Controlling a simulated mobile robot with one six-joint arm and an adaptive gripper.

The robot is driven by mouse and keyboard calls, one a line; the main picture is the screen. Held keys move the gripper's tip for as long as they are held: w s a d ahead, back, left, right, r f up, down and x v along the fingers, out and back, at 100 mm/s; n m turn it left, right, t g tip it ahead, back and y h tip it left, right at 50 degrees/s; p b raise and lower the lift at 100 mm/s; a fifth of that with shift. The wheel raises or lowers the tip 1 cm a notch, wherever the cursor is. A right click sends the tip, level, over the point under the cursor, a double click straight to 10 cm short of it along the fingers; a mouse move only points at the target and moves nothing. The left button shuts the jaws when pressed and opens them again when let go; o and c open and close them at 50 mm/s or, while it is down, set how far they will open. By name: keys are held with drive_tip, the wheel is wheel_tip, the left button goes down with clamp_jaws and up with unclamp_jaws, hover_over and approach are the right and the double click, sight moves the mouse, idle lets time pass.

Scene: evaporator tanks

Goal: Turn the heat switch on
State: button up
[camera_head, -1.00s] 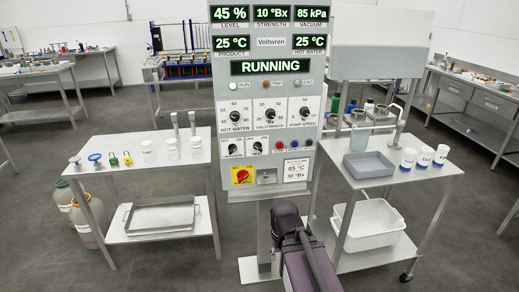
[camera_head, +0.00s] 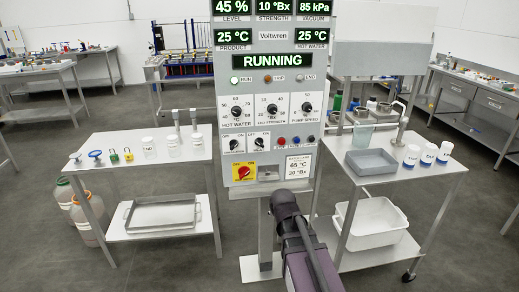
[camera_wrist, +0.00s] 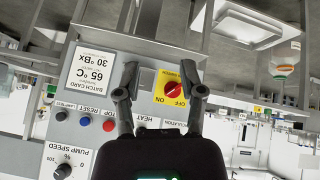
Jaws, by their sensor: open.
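The heat switch (camera_head: 259,143) is a black rotary knob with OFF and ON marks on the white lower part of the control panel (camera_head: 308,178), right of the circulation knob (camera_head: 235,145). Its pointer is too small to read surely. In the wrist view the panel appears turned over, and the HEAT label (camera_wrist: 148,118) shows between my fingers; the knob there is largely hidden by my gripper. My gripper (camera_wrist: 160,78) is open and empty, its fingers spread in front of the panel. I cannot make out the fingers in the head view.
A red main switch on a yellow plate (camera_head: 243,171) is close by and shows between my fingers in the wrist view (camera_wrist: 170,86). Red and blue buttons (camera_head: 282,141) sit right of the heat switch. Side tables with cups and trays flank the panel.

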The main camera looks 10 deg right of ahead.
drive_tip(key=w+r+n+t+b, duration=0.25)
drive_tip(key=w+r+t, duration=0.25)
drive_tip(key=w, duration=0.5)
drive_tip(key=n+t, duration=0.4)
drive_tip(key=t, duration=0.2)
approach(260, 145)
drive_tip(key=s, duration=0.3)
drive_tip(key=shift+s+d+r+m+y+b, duration=0.2)
drive_tip(key=shift+s+d+m+y+b, duration=0.05)
drive_tip(key=shift+s+y+b, duration=0.15)
drive_tip(key=shift+w, duration=0.15)
drive_tip(key=w, duration=1.3)
drive_tip(key=shift+w, duration=0.3)
clamp_jaws()
